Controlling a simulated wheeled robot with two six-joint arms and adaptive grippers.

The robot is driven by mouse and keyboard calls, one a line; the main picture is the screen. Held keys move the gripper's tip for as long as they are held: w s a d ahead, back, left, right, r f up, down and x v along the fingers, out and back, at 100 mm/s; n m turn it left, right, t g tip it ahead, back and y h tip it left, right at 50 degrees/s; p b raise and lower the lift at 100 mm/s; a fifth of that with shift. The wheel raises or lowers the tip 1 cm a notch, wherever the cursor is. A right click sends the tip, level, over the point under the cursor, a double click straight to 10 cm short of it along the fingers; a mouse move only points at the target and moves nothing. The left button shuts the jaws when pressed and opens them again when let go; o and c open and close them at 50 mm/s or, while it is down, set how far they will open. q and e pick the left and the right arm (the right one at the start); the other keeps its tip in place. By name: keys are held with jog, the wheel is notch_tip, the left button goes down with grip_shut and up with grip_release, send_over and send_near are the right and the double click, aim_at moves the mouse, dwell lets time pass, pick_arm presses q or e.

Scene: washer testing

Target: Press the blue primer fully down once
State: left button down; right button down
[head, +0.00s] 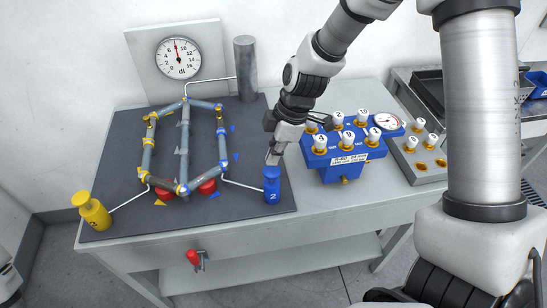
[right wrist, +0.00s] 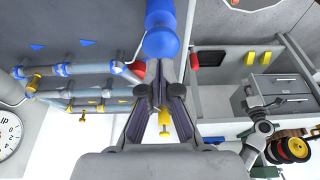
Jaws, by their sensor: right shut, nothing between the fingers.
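The blue primer (head: 272,186), marked 2, stands upright near the front right corner of the dark mat. Its wide cap sits above the body. My right gripper (head: 270,160) is shut and empty, pointing down directly over the cap. The fingertips look at or just above the cap; I cannot tell whether they touch. In the right wrist view the blue primer (right wrist: 160,42) shows at the top, just beyond the shut fingertips (right wrist: 164,66) of the right gripper. My left gripper is not in view.
A pipe frame (head: 184,150) stands on the mat (head: 120,225), linked by thin tubes to the yellow primer (head: 93,212) and the blue one. A dial gauge (head: 178,58) is behind. A blue manifold (head: 345,160) with several numbered knobs stands right of my gripper. A red-handled valve (head: 193,258) is at the front.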

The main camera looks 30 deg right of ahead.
aim_at(274, 169)
jog(key=shift+d+f, duration=0.1)
jog(key=shift+f, duration=0.85)
notch_tip(274, 169, down, 3)
jog(key=b, duration=0.3)
jog(key=shift+b, duration=0.35)
jog(key=shift+s+r, duration=0.15)
